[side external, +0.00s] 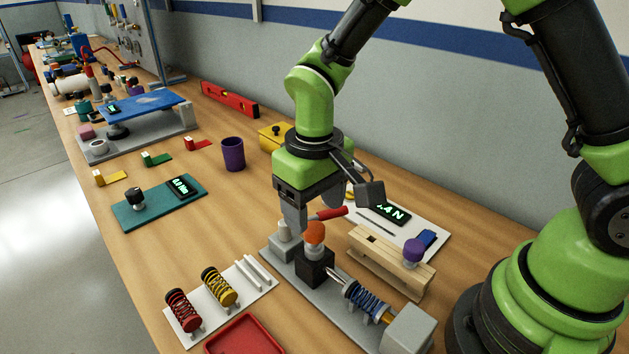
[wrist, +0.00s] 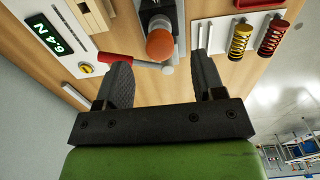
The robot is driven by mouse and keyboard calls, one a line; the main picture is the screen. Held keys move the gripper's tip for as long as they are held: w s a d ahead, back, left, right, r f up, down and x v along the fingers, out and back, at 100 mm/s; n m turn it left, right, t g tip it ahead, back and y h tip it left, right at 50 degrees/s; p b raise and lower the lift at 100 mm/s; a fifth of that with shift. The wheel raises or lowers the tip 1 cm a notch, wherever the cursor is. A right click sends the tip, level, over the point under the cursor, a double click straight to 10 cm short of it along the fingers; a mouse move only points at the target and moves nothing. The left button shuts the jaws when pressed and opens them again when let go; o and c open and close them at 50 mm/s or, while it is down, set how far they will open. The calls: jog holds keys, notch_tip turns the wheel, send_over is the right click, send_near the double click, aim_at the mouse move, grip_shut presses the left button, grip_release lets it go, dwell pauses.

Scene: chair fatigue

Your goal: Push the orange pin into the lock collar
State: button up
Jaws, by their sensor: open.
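The orange pin (side external: 315,234) stands upright, its round orange head raised above the black lock collar (side external: 316,268) on a pale shaft. In the wrist view, the orange pin (wrist: 160,44) shows beyond the fingertips, in line with the gap between them. I cannot tell whether a finger touches the pin.
A red-handled lever (side external: 329,213) is close beside the gripper. The blue spring (side external: 365,300) lies on the grey fixture base. A wooden block with a purple knob (side external: 414,249) stands right. Red and yellow springs (side external: 219,286) sit on a white plate at left, near a red tray (side external: 245,336).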

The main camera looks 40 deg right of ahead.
jog(key=shift+r, duration=2.65)
jog(key=shift+r, duration=0.15)
jog(key=s+d+r+m+t+y, duration=0.2)
jog(key=s+d+r+m+t, duration=0.2)
jog(key=s+d+r+t, duration=0.3)
jog(key=s+r, duration=0.5)
jog(key=s, duration=0.2)
jog(key=shift+s+d, duration=0.15)
jog(key=shift+s, duration=0.1)
